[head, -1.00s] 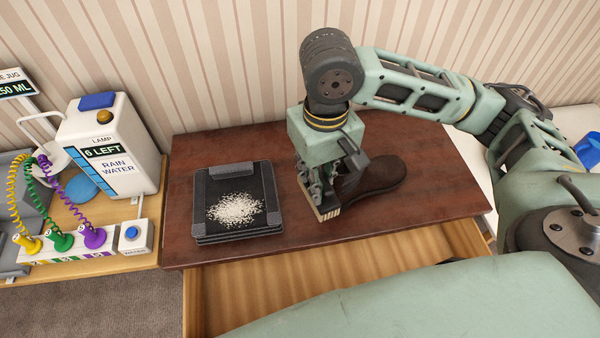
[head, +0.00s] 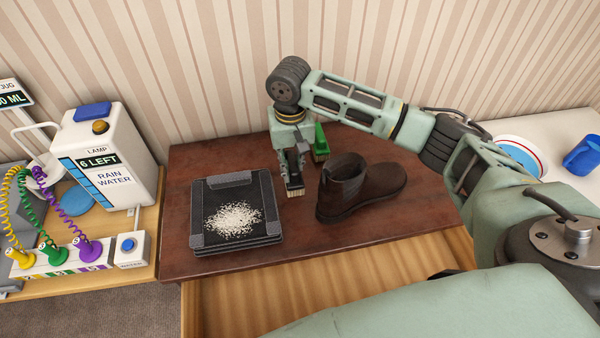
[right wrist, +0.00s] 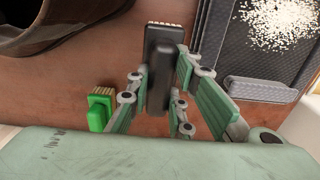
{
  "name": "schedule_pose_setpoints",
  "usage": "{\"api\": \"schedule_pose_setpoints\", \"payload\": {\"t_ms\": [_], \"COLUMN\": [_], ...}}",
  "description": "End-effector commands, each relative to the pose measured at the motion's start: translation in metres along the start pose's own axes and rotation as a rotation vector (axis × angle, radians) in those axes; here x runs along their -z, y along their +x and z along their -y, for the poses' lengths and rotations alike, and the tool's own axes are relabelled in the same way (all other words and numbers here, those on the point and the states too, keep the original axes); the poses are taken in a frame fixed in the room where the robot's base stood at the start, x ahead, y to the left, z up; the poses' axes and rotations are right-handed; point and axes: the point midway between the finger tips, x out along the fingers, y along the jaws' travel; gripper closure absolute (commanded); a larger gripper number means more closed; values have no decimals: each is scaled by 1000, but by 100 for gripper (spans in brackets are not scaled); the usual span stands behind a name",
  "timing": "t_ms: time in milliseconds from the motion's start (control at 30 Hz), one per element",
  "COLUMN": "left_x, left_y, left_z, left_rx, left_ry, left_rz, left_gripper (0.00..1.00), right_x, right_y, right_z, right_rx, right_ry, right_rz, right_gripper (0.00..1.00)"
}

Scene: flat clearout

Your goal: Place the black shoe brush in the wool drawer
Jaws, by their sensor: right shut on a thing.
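The black shoe brush (head: 294,184) is between the fingers of my right gripper (head: 291,168), which is shut on it. Its pale bristles point down, close to the dark wooden top; I cannot tell whether they touch it. In the right wrist view the black brush (right wrist: 163,38) sticks out beyond the fingers (right wrist: 160,85). An open drawer (head: 350,275) with a pale wooden floor lies below the front edge of the top. Its near part is hidden by my own body, and no label shows. My left gripper is not in view.
A brown boot (head: 352,190) stands right of the brush. A green brush (head: 320,143) is behind, near the gripper. A black tray (head: 200,225) with white grains lies left. A rain-water tank (head: 110,160) stands further left. A patterned wall (head: 230,60) rises behind.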

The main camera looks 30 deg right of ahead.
Motion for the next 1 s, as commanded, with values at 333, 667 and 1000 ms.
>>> {"api": "schedule_pose_setpoints", "payload": {"t_ms": [333,667,1000], "left_x": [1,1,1], "left_y": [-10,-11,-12], "left_z": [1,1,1], "left_rx": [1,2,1], "left_ry": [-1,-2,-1], "left_rz": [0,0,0], "left_gripper": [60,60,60], "right_x": [-1,0,0], "right_y": [42,54,57], "right_z": [0,0,0], "right_rx": [-2,0,0], "right_ry": [0,-1,-1], "right_rz": [2,-1,0], "right_gripper": [100,100,66]}}
